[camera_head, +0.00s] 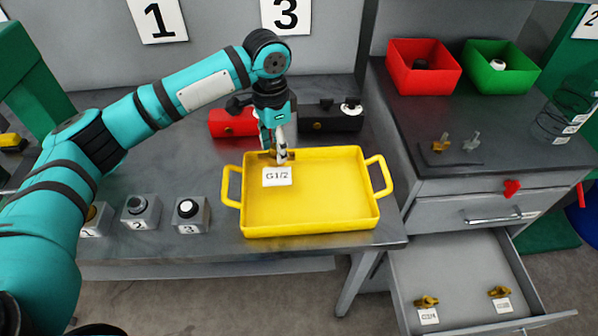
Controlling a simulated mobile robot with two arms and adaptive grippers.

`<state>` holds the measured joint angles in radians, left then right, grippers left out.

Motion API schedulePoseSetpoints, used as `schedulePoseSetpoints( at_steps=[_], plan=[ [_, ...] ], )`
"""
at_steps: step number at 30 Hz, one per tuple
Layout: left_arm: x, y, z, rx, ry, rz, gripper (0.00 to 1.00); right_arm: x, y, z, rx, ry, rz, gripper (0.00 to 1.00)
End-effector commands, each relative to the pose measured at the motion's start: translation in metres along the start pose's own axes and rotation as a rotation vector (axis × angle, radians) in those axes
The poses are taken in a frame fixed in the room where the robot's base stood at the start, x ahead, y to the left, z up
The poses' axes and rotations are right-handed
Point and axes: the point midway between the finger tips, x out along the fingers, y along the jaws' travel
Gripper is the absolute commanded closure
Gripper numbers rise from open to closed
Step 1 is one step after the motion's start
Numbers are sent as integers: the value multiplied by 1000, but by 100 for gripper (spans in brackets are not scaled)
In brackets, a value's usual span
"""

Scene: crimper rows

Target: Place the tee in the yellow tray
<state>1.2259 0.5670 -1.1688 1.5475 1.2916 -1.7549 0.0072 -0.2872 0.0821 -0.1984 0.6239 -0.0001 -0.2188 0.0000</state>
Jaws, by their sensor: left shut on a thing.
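The yellow tray (310,231) with two side handles stands on the grey workbench. My left gripper (279,150) points down over the tray's back left part and is shut on a small brass-coloured tee (270,156). The gripper's fingers hide much of the tee. A white label reading G1/2 (277,177) shows just below the tee. I cannot tell whether the tee touches the tray floor. My right gripper is not in view.
A red block (230,123) and a black block (331,122) stand behind the tray. Numbered button boxes (191,215) stand left of it. Right are red (424,81) and green (503,82) bins and an open drawer (460,276) with two labelled brass fittings. The tray's middle and right are empty.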

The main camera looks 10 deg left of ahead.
Motion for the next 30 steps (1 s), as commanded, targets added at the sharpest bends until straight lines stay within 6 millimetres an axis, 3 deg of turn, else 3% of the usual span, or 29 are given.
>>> schedulePoseSetpoints(
  at_steps=[6,12,18,24,29,30],
  plan=[
    [38,0,2,1,-4,2,100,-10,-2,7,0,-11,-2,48],
    [59,0,2,1,-4,3,100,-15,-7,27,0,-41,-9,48],
    [84,-1,2,2,-3,2,100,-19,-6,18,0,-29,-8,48],
    [87,-1,2,2,-1,1,100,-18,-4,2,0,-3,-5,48],
    [88,-1,2,2,-1,1,100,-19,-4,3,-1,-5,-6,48],
    [89,-1,2,2,-1,1,57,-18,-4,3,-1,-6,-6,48]
  ],
)
